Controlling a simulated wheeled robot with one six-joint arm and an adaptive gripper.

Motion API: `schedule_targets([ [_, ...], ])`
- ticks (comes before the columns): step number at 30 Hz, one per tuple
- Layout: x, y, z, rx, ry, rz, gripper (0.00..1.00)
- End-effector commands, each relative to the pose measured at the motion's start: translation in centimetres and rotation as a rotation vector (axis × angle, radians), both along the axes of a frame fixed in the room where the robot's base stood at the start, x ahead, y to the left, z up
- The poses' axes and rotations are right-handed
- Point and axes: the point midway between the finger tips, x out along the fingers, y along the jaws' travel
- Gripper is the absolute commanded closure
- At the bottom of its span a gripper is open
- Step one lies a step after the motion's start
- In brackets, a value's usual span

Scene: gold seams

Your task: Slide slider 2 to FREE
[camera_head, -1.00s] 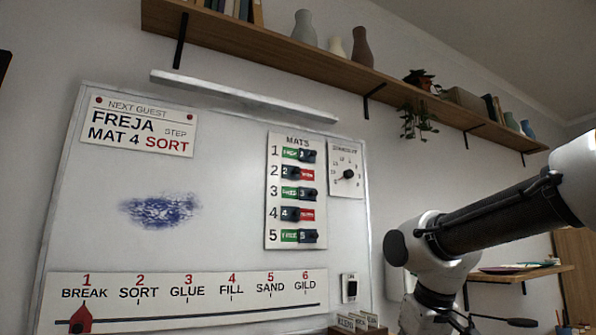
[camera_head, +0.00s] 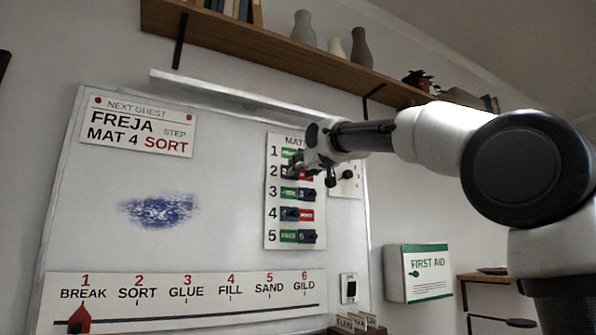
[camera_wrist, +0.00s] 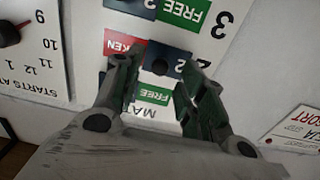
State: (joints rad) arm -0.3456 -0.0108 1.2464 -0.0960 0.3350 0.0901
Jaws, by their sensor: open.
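The MATS board (camera_head: 272,205) has numbered rows with dark sliders. In the wrist view, upside down, slider 2 (camera_wrist: 172,57) is a dark blue block with a round black knob. The red TAKEN label (camera_wrist: 121,44) shows beside it; row 2's FREE label does not show. In the head view slider 2 sits at the left end of its row, partly hidden by my gripper (camera_head: 310,172). My gripper (camera_wrist: 157,74) is open and empty, its fingers on either side of the knob in the picture. I cannot tell whether they touch it.
Row 3's green FREE label (camera_wrist: 187,10) and row 1's FREE label (camera_wrist: 153,95) lie close to the fingers. A dial panel (camera_head: 347,190) stands right of the board. A wooden shelf (camera_head: 270,50) with vases runs above. A FIRST AID box (camera_head: 428,272) hangs lower right.

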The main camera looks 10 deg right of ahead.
Motion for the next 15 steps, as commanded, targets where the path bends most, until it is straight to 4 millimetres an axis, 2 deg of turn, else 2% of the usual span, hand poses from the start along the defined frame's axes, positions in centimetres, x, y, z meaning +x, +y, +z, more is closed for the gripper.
schedule_targets([
  [3,1.6,0.5,0.0,0.0,0.0,0.0,0.6],
  [6,2.2,0.7,0.0,0.0,0.001,0.0,0.6],
  [15,2.5,0.8,0.0,0.001,0.001,0.0,0.6],
])
